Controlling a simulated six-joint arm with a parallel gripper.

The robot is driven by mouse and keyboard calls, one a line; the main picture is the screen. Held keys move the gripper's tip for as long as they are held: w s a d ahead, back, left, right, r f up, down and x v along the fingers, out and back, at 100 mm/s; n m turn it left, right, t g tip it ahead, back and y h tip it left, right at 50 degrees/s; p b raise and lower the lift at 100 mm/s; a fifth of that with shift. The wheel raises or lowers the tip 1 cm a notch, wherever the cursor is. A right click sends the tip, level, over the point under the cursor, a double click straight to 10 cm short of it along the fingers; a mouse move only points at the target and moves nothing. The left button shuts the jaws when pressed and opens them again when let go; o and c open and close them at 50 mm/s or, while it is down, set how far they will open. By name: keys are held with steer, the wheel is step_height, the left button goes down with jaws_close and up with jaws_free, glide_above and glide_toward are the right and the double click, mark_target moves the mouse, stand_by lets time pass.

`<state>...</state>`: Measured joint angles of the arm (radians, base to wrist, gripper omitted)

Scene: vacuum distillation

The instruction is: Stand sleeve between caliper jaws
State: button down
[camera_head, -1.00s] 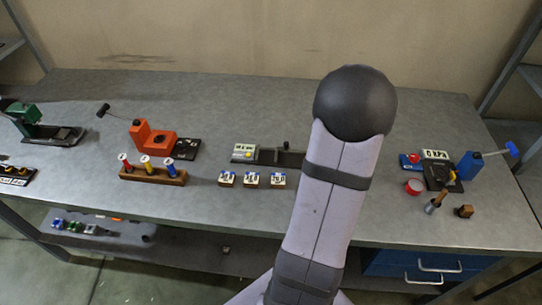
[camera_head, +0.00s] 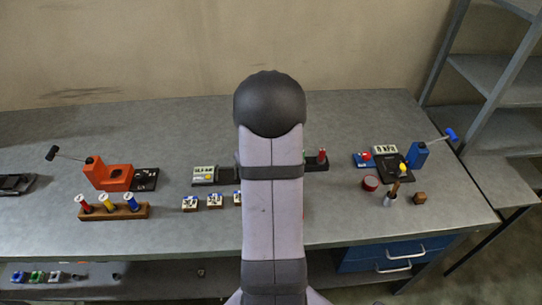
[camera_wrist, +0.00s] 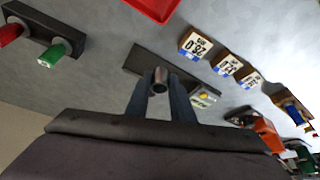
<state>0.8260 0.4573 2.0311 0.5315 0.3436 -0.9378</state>
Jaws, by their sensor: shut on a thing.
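The sleeve (camera_wrist: 159,79) is a small dark metallic cylinder in the wrist view. My gripper (camera_wrist: 160,100) is shut on it, with one finger on each side. The caliper (camera_wrist: 206,97) has a dark bar and a pale display with a yellow button. The bar lies behind the sleeve in the wrist view; I cannot tell whether the sleeve touches it or is between the jaws. In the head view the caliper's display end (camera_head: 204,174) shows left of my arm, which hides the rest and my gripper.
Three number blocks (camera_wrist: 227,64) stand beside the caliper. A red tray (camera_wrist: 156,7) and a dark rack (camera_wrist: 42,29) with red and green pieces are nearby. The orange device (camera_head: 110,176) and the pin rack (camera_head: 113,212) are left; the blue device (camera_head: 417,155) is right.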

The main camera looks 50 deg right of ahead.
steer(key=n+p, duration=0.2)
glide_toward(226, 177)
steer(key=shift+s+a+f+y, duration=0.3)
steer(key=shift+s+a+f, duration=0.05)
steer(key=shift+s+f, duration=0.1)
steer(key=shift+n, duration=0.3)
steer(key=w+d, duration=0.1)
steer(key=w, duration=0.1)
steer(key=w+d+r, duration=0.1)
steer(key=shift+w+d+r+b, duration=0.25)
steer(key=shift+w+b, duration=0.05)
steer(key=shift+w, duration=0.1)
steer(key=shift+n+y, duration=0.3)
steer(key=shift+n, duration=0.1)
steer(key=shift+f, duration=0.15)
steer(key=shift+f+b, duration=1.7)
steer(key=shift+f, duration=0.9)
steer(key=shift+s+a+f+b, duration=0.2)
steer(key=shift+s+f+b, duration=0.1)
steer(key=shift+b, duration=0.7)
steer(key=shift+w+d+r, duration=0.2)
steer(key=shift+w+r, duration=0.15)
